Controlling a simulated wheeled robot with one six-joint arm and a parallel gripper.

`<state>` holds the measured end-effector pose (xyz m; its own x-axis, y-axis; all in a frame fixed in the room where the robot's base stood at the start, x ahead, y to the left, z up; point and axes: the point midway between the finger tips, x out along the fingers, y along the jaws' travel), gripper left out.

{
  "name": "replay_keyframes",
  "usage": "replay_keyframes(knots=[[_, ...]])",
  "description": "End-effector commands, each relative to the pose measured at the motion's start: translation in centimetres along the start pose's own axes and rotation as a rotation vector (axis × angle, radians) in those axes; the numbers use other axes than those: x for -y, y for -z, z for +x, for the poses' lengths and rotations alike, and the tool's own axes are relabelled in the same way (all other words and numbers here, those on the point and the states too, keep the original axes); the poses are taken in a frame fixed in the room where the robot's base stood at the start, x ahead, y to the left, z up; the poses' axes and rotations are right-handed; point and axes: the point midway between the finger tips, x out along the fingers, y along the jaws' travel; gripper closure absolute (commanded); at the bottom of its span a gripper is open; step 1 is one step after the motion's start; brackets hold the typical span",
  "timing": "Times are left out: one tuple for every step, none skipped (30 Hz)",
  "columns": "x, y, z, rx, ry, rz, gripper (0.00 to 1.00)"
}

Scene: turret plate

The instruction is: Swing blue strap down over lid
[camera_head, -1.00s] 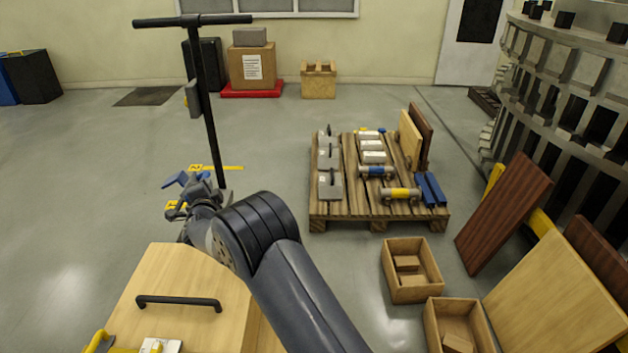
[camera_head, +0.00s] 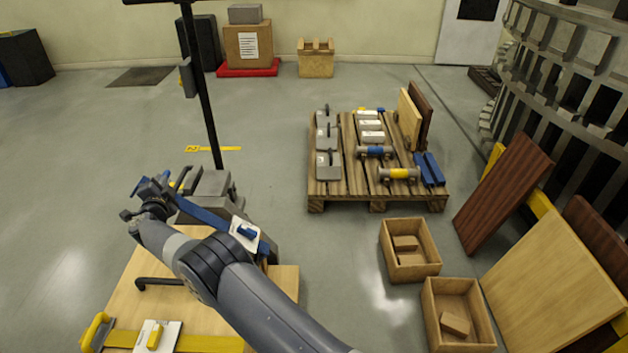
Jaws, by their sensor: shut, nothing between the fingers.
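The light wooden lid (camera_head: 125,305) with a black handle (camera_head: 160,282) is at the lower left, partly hidden by my arm. The blue strap (camera_head: 205,214) slants from beside my gripper down right to a white plate with a blue catch (camera_head: 247,231), above the lid's far side. My gripper (camera_head: 150,187) is at the strap's upper left end, left of the lid's far edge. It is small and partly merged with blue parts, but appears shut and empty. Whether it touches the strap is unclear.
A yellow strap (camera_head: 190,343) lies across the near part of the lid. A grey block with a handle (camera_head: 212,185) and a black pole (camera_head: 205,110) stand behind the strap. A loaded pallet (camera_head: 345,195) and open wooden boxes (camera_head: 385,252) are to the right.

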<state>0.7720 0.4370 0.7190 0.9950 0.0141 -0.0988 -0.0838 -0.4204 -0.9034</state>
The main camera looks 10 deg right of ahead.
Motion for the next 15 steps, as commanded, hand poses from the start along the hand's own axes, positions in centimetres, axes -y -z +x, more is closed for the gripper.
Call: replay_keyframes(knots=[[-0.2,-0.6,0.1,0.001,0.002,0.001,1.0],[-0.3,-0.8,0.2,0.001,0.001,0.002,1.0],[-0.3,-1.0,0.2,0.0,0.001,0.0,1.0],[-0.3,-1.2,0.3,0.0,0.001,0.001,1.0],[-0.3,-1.4,0.3,0.0,0.001,0.002,1.0],[-0.4,-1.6,0.4,0.0,0.001,0.0,1.0],[-0.4,-1.7,0.4,0.0,0.001,0.001,1.0],[-0.4,-1.8,0.4,0.0,0.0,0.001,1.0],[-0.4,-2.0,0.5,0.0,0.0,0.0,1.0],[-0.4,-2.0,0.5,0.0,0.001,0.001,1.0],[-0.4,-2.1,0.5,0.0,0.001,0.001,1.0],[-0.4,-2.2,0.5,0.0,0.0,0.0,1.0],[-0.4,-2.3,0.6,0.0,0.0,0.0,1.0],[-0.4,-2.3,0.6,0.0,0.0,0.0,1.0],[-0.4,-2.4,0.6,0.0,0.0,0.0,1.0]])
